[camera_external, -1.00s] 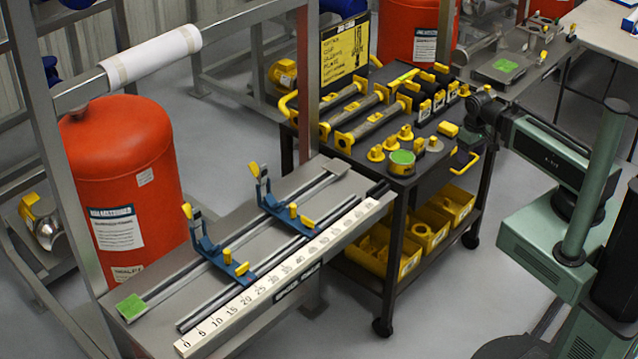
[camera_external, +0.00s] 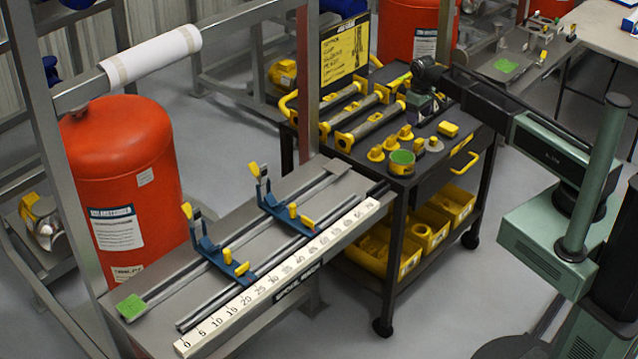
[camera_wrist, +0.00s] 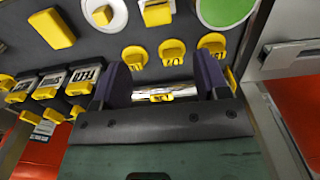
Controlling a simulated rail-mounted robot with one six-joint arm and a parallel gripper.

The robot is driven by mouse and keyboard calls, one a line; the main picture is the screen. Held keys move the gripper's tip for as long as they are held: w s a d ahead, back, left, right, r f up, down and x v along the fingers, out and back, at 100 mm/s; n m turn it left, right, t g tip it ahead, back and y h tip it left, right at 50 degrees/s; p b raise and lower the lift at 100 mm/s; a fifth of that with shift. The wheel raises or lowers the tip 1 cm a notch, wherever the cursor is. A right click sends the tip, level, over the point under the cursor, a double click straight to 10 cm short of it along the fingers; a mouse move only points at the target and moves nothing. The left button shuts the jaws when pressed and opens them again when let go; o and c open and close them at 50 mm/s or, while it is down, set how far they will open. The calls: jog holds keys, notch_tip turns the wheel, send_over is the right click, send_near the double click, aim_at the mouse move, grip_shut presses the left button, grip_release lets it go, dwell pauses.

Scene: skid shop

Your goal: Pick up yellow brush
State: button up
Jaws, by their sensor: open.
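My gripper (camera_external: 420,108) is over the black tool cart, among the yellow-capped tools. In the wrist view its two dark fingers (camera_wrist: 166,78) are apart, with a shiny metal piece bearing a yellow tag (camera_wrist: 162,97) showing between them. I cannot tell whether they touch it. A plain yellow block (camera_external: 448,128) lies on the cart's right side; it also shows at the upper left of the wrist view (camera_wrist: 50,30). I cannot tell for sure which yellow thing is the brush. My gripper and wrist hide some of the tools behind them.
The cart (camera_external: 440,163) also carries yellow-ended metal cylinders (camera_external: 368,121), small yellow fittings (camera_external: 376,153) and a green-topped round tin (camera_external: 401,162). Yellow bins (camera_external: 425,235) sit below. A ruled bench with blue clamps (camera_external: 222,257) stands at the left.

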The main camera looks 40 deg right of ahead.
aim_at(418, 140)
jog(key=shift+s+f, duration=0.15)
jog(key=shift+s, duration=0.2)
notch_tip(418, 140, down, 11)
jog(key=b, duration=1.1)
jog(key=shift+d, duration=0.15)
jog(key=shift+r, duration=0.25)
jog(key=c, duration=1.1)
jog(key=shift+r, duration=0.1)
notch_tip(418, 140, up, 20)
jog(key=p, duration=2)
